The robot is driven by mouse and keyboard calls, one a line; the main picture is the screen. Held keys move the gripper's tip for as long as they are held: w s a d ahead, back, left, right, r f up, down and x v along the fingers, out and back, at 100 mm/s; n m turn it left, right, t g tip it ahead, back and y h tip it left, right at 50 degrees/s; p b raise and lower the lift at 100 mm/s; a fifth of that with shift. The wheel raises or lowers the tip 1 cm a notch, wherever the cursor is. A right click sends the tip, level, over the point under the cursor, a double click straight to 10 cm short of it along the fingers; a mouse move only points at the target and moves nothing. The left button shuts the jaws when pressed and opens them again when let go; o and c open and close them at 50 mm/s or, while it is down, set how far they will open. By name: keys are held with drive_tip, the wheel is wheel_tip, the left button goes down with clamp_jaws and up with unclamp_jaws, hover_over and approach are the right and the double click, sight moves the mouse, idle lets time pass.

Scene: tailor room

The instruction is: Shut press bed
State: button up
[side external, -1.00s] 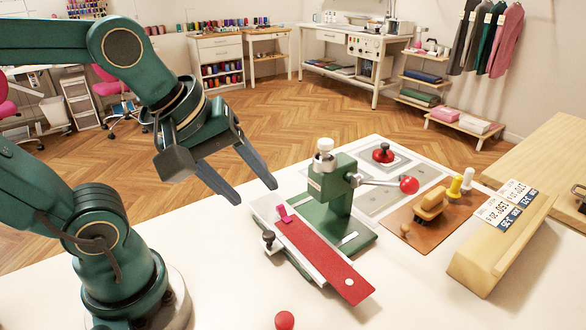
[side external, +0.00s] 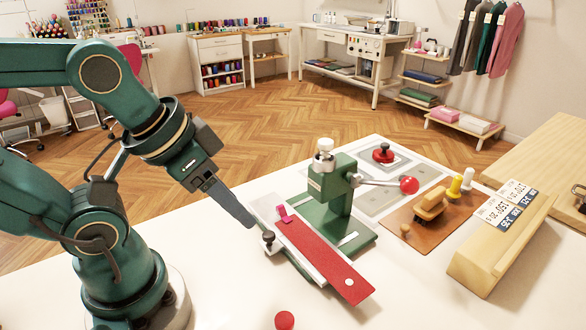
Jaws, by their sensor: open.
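The green press (side external: 334,196) stands on the white table, with a lever ending in a red ball (side external: 409,186) pointing right. Its bed (side external: 312,282) is a sliding tray that sticks out toward the front right of the press, with a red strip (side external: 325,262) lying along it. A small pink piece (side external: 283,212) sits at the strip's far end. A black knob (side external: 268,237) stands at the bed's left side. My gripper (side external: 252,224) points down to the right, its fingertips close to the black knob. The fingers overlap in this view; the gripper is open and holds nothing visible. Contact with the knob cannot be told.
A loose red ball (side external: 284,320) lies at the table's front edge. Right of the press are a grey sheet (side external: 372,193) with a red-based black knob, a brown board (side external: 425,222) with yellow pieces, and a wooden block (side external: 495,250). The table front is mostly clear.

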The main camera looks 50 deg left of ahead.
drive_tip(key=c, duration=0.5)
drive_tip(key=shift+m, duration=0.5)
clamp_jaws()
drive_tip(key=f+m+g, duration=0.1)
drive_tip(key=f+m, duration=0.2)
drive_tip(key=m, duration=0.7)
drive_tip(key=f+m+g+y, duration=0.1)
drive_tip(key=f+m, duration=0.2)
drive_tip(key=m, duration=0.6)
drive_tip(key=w+f+m, duration=0.1)
drive_tip(key=f+m, duration=0.2)
drive_tip(key=m, duration=0.7)
drive_tip(key=shift+a+f+m+g+y, duration=0.25)
drive_tip(key=shift+f+m+g+y, duration=0.05)
drive_tip(key=shift+f+g, duration=0.1)
drive_tip(key=shift+w+a+f, duration=0.25)
drive_tip(key=shift+w+a, duration=0.05)
drive_tip(key=shift+w, duration=0.3)
drive_tip(key=shift+w+a+f, duration=0.2)
drive_tip(key=shift+w+a, duration=0.1)
drive_tip(key=shift+w, duration=0.25)
drive_tip(key=shift+w+a+f, duration=0.15)
drive_tip(key=shift+w+a, duration=0.15)
drive_tip(key=shift+w, duration=0.4)
